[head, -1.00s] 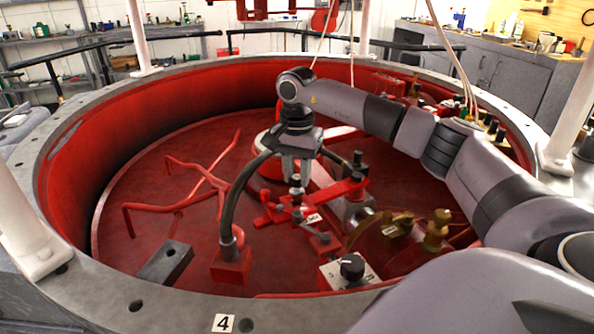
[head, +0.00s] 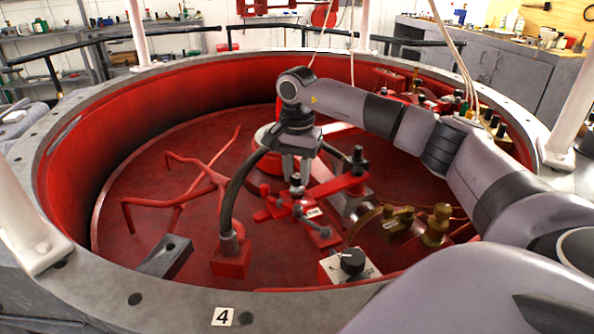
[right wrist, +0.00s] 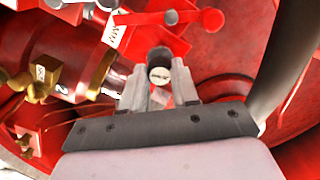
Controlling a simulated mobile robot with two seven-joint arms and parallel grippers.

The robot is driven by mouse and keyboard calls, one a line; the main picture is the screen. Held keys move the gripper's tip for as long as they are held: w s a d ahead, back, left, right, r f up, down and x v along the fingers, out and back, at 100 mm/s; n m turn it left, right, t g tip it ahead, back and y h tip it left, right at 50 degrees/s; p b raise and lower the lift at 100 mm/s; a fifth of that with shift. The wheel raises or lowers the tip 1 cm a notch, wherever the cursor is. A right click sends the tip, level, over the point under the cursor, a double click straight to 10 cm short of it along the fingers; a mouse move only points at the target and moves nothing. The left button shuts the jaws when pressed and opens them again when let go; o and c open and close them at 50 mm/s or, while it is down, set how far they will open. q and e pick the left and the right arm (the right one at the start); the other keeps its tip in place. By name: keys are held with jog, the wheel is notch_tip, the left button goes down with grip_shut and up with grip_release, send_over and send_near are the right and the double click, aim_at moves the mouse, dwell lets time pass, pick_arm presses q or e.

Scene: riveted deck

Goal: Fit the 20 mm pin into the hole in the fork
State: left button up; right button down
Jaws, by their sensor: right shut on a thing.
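My right gripper (head: 297,176) is shut on the pin (head: 296,187), a short grey part that hangs upright below the fingers, over the red fork-like part (head: 335,188). In the right wrist view the dark round end of the pin (right wrist: 160,76) with a pale slotted face shows between the fingertips (right wrist: 160,92). The red part (right wrist: 145,19) lies just beyond it, with a white label. The fork's hole is hidden, and I cannot tell whether the pin's lower end is in it. My left gripper is not in view.
A dark curved hose (head: 232,200) rises from a red block close left of the gripper. Brass fittings (head: 438,222) and a black knob box (head: 352,262) stand at the right. The round pit's grey rim (head: 130,298) surrounds everything. Red branching pipes (head: 190,172) lie at the left.

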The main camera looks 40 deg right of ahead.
jog(key=shift+f, duration=0.7)
jog(key=c, duration=0.8)
grip_release()
notch_tip(320, 180, up, 7)
jog(key=shift+r, duration=0.1)
